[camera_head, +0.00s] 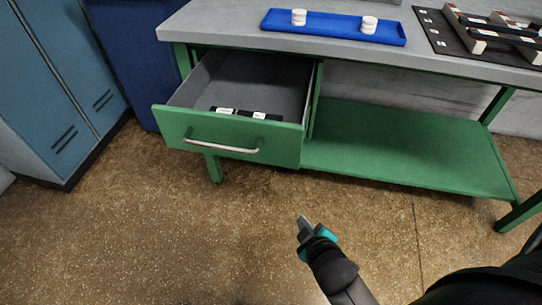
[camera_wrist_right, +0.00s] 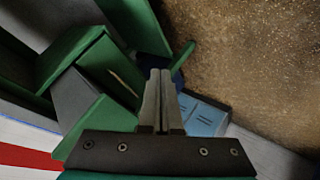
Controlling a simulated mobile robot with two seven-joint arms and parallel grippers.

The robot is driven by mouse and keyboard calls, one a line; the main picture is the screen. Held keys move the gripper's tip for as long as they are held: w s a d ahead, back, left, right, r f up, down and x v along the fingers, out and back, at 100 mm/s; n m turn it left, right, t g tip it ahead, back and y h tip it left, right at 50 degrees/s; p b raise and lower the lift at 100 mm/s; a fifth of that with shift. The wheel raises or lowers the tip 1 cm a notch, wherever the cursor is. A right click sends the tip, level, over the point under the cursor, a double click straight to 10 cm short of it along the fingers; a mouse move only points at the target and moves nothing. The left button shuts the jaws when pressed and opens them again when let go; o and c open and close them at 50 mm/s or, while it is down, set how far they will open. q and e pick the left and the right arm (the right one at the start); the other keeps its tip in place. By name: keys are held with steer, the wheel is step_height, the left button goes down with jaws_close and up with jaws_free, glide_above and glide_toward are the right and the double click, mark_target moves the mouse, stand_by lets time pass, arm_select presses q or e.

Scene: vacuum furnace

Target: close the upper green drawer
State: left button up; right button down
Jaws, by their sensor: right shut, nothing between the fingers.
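The upper green drawer (camera_head: 228,137) is pulled well out from under the grey-topped green workbench, toward me. It has a metal bar handle (camera_head: 221,147) on its front and a grey inside with small black-and-white labelled items (camera_head: 240,113) near the front. My right gripper (camera_head: 303,222) is shut and empty, in front of and to the right of the drawer front, apart from it. In the right wrist view the shut fingers (camera_wrist_right: 158,98) point toward the floor and blue lockers, with green drawer parts (camera_wrist_right: 85,75) at the left. My left gripper is not in view.
The workbench top (camera_head: 225,28) carries a blue tray (camera_head: 333,27) with white round pieces and a black rack (camera_head: 490,40) at the right. A green lower shelf (camera_head: 400,150) is bare. Blue lockers (camera_head: 62,80) stand at the left. The speckled floor (camera_head: 150,230) in front is clear.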

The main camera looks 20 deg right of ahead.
mark_target(266, 156)
steer(key=w+a+r+n+t+y, duration=0.1)
steer(key=a+r+n+t+y, duration=0.2)
steer(key=r+n, duration=0.35)
steer(key=a+r+n+t+y, duration=0.2)
steer(key=r+n+t, duration=0.2)
steer(key=r+n, duration=0.25)
steer(key=w, duration=0.4)
steer(key=w+b, duration=0.1)
steer(key=w, duration=0.3)
steer(key=w+f, duration=0.1)
steer(key=w, duration=0.3)
steer(key=shift+w+b, duration=0.1)
steer(key=shift+b, duration=0.2)
steer(key=shift+w+d, duration=0.35)
steer(key=shift+w, duration=0.05)
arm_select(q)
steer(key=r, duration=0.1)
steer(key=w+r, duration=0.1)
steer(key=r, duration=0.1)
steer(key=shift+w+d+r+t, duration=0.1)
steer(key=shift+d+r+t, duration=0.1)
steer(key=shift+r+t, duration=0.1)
arm_select(e)
steer(key=shift+w, duration=0.1)
